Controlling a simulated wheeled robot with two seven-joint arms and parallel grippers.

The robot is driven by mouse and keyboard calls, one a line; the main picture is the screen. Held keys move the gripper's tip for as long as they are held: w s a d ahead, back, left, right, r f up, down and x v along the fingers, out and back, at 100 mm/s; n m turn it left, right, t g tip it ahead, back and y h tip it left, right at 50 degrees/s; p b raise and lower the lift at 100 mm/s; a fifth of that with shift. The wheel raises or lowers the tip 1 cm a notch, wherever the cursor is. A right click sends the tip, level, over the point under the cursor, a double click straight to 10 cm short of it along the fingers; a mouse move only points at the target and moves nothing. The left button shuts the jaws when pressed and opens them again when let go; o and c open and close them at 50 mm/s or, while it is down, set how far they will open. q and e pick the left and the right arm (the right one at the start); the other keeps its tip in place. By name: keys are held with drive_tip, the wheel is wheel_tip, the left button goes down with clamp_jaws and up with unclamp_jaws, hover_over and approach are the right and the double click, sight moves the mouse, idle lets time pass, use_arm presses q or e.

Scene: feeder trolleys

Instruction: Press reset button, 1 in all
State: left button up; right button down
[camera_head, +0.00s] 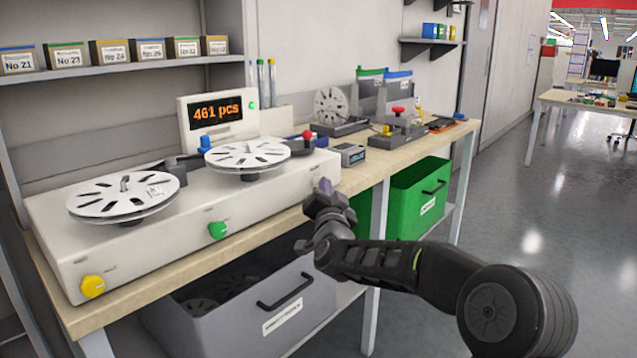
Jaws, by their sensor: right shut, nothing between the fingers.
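A white reel counter (160,252) stands on the bench, with two slotted reels, a left reel (122,195) and a right reel (248,155), on top. Its display (216,113) reads "461 pcs" and has a small green button (252,105) at its right. On the front face are a green button (218,230) and a yellow knob (92,286). Their labels are too small to read, so I cannot tell which is the reset button. My right gripper (326,188) is shut and empty, close to the counter's right front end. My left gripper is not in view.
A red-topped lever (307,134) and a small grey device (348,154) are near the counter's right end. A grey drawer (262,305) and a green bin (415,200) sit below the bench. A shelf of labelled boxes (110,52) is above. The floor at right is clear.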

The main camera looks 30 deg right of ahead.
drive_tip(key=shift+w+a, duration=0.1)
drive_tip(key=shift+w, duration=0.15)
idle(0.6)
drive_tip(key=shift+s+d+b, duration=0.25)
drive_tip(key=shift+s+b, duration=0.35)
drive_tip(key=shift+s, duration=0.25)
drive_tip(key=shift+s+f, duration=0.1)
drive_tip(key=s+b, duration=0.1)
drive_tip(key=s+d+b, duration=0.1)
drive_tip(key=s, duration=0.1)
drive_tip(key=s+b, duration=0.1)
drive_tip(key=s, duration=0.1)
drive_tip(key=shift+d+b, duration=0.25)
drive_tip(key=shift+b, duration=0.15)
